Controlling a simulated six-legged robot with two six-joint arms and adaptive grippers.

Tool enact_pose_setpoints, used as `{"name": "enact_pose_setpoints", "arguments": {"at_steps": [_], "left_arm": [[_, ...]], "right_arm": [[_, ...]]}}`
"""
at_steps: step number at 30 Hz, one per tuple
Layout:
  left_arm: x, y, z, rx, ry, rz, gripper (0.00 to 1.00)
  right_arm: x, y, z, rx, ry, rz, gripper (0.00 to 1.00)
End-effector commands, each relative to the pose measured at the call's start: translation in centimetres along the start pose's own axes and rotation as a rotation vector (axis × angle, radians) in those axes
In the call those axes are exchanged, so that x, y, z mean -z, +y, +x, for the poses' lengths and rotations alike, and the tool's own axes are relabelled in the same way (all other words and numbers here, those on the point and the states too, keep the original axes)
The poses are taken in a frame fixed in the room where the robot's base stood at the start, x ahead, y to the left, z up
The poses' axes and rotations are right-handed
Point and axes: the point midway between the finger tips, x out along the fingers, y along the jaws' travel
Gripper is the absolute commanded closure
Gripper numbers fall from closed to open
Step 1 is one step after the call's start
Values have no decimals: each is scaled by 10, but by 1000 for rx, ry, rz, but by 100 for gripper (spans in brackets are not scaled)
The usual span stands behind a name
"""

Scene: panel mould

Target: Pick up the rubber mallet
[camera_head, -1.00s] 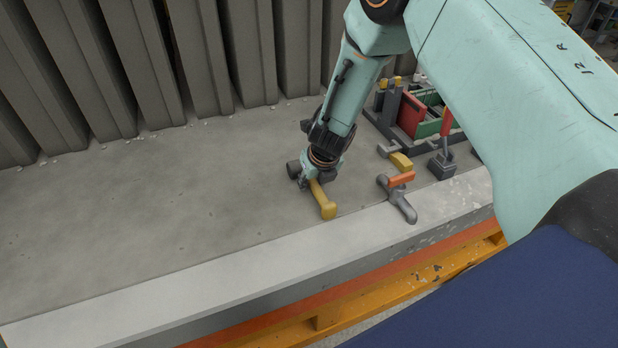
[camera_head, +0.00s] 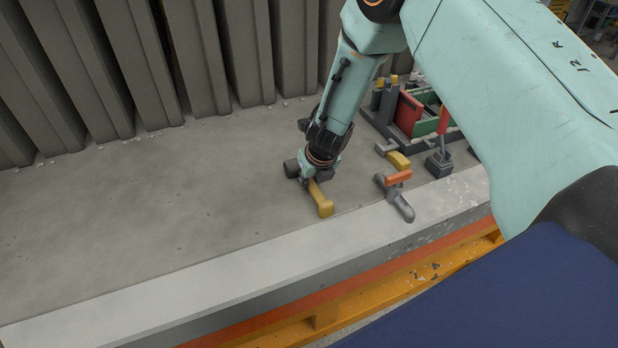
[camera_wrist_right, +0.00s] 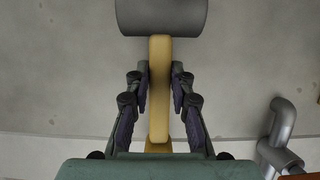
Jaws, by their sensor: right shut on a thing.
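The rubber mallet has a dark grey head and a yellow handle (camera_head: 320,200). It lies on the grey concrete surface, near the raised pale edge. In the right wrist view its head (camera_wrist_right: 161,17) is at the top and the handle (camera_wrist_right: 159,85) runs down between the fingers. The fingers (camera_wrist_right: 160,95) stand on both sides of the handle in the right wrist view. In the head view the gripper hides part of the handle. My left gripper is not in view.
A red-handled tool (camera_head: 441,150) and a rack with red and green bins (camera_head: 412,112) stand further right. Grey ribbed panels (camera_head: 170,60) line the back. The left surface is clear.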

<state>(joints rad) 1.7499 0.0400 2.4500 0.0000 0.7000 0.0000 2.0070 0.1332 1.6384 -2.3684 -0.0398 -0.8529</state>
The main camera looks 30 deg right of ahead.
Motion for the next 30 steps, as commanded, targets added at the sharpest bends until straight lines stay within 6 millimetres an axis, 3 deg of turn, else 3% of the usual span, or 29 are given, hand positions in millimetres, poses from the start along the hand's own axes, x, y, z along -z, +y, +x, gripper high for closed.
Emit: {"name": "enact_pose_setpoints", "arguments": {"at_steps": [5, 21, 30], "left_arm": [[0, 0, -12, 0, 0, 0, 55], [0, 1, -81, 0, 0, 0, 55], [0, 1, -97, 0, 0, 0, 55]], "right_arm": [[-3, 0, -10, -1, 3, 0, 100], [-33, 0, -80, 0, 0, 1, 100], [-40, 0, -96, 0, 1, 0, 100]]}}
